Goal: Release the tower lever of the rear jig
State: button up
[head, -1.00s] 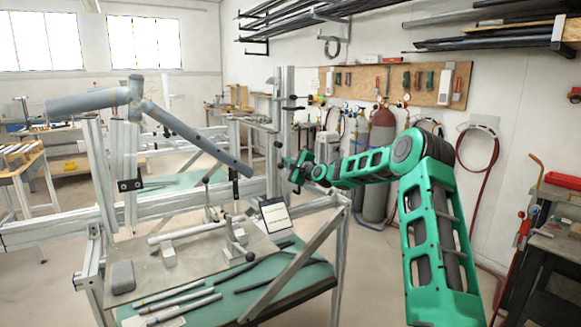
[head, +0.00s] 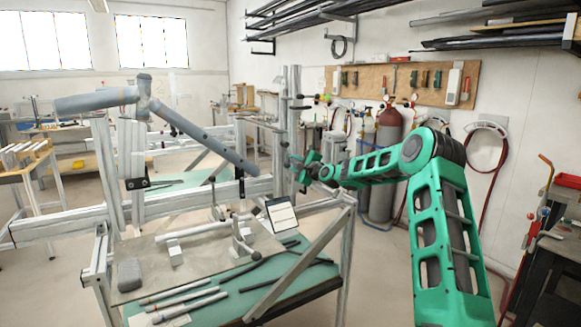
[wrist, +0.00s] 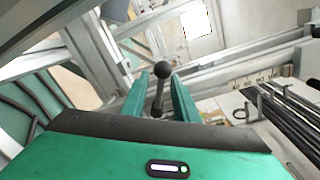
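The tower (head: 293,125) is a tall aluminium upright in the middle of the head view, with small dark fittings on it. My gripper (head: 303,163) is beside it, just to its right. In the wrist view a lever (wrist: 162,72) with a black ball knob and a dark stem stands between the two green fingertips of my gripper (wrist: 160,92). The fingers are apart, with a gap showing on each side of the stem. I cannot tell from the head view which dark fitting this lever is.
A grey tube frame (head: 195,132) sits on the jig's rails left of the tower. Below is a bench plate (head: 135,255) with bars and a lever clamp, and a green shelf (head: 235,298) with loose tubes. Gas cylinders (head: 385,165) stand by the wall behind my arm.

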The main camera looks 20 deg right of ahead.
jog(key=s+d, duration=0.1)
jog(key=s, duration=0.9)
jog(key=shift+s+d+r, duration=0.15)
jog(key=shift+d+r, duration=0.05)
jog(key=shift+d, duration=0.1)
